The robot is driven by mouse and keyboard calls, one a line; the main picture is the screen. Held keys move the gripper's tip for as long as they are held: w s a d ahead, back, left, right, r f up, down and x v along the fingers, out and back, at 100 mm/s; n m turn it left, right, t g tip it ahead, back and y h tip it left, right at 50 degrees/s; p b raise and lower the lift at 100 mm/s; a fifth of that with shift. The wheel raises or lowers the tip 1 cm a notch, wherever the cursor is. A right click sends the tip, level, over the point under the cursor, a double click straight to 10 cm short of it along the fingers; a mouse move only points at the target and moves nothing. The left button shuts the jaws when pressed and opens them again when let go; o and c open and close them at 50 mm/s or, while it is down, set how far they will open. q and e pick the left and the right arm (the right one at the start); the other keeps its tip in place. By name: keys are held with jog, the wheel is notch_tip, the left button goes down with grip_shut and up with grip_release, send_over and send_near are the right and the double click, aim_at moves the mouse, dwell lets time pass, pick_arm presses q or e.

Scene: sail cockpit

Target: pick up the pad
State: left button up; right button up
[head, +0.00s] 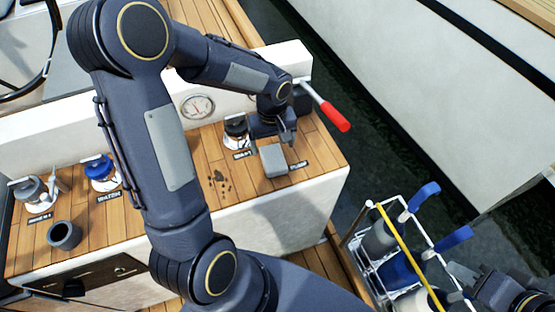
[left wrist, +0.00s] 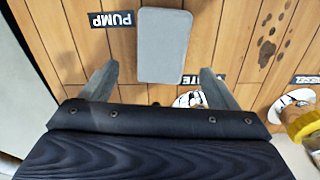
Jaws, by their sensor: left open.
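The pad is a grey rounded block (head: 273,160) lying flat on the wooden deck top beside the PUMP label. It also shows in the left wrist view (left wrist: 163,45), at the top centre. My left gripper (head: 284,134) is just behind the pad in the head view. In the left wrist view its two fingers (left wrist: 160,86) are spread wide and empty, with the pad ahead of and between their tips, apart from both. My right gripper (head: 462,284) is partly in view at the lower right, by the wire rack; its jaw opening is unclear.
A red-handled lever (head: 333,117) sticks out behind my left gripper. A wire rack (head: 369,206) with blue-handled items stands at the lower right. Dark stains mark bare wood left of the pad.

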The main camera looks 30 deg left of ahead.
aim_at(273, 157)
pick_arm(q)
jog(key=f, duration=0.2)
jog(key=s+f, duration=0.1)
jog(key=f, duration=0.1)
jog(key=shift+d, duration=0.3)
jog(key=shift+w+f, duration=0.1)
jog(key=shift+f, duration=0.4)
jog(key=c, duration=1.1)
jog(key=shift+o, duration=0.2)
jog(key=shift+r, duration=0.1)
jog(key=shift+r, duration=0.5)
notch_tip(273, 157, up, 2)
jog(key=shift+r, duration=0.25)
jog(key=s+r, duration=0.4)
jog(key=r, duration=0.1)
jog(key=shift+s+d, duration=0.2)
jog(key=s+d+r, duration=0.1)
jog(key=s+r, duration=0.3)
jog(key=s, duration=0.5)
jog(key=shift+s+r, duration=0.2)
jog(key=shift+s, duration=0.1)
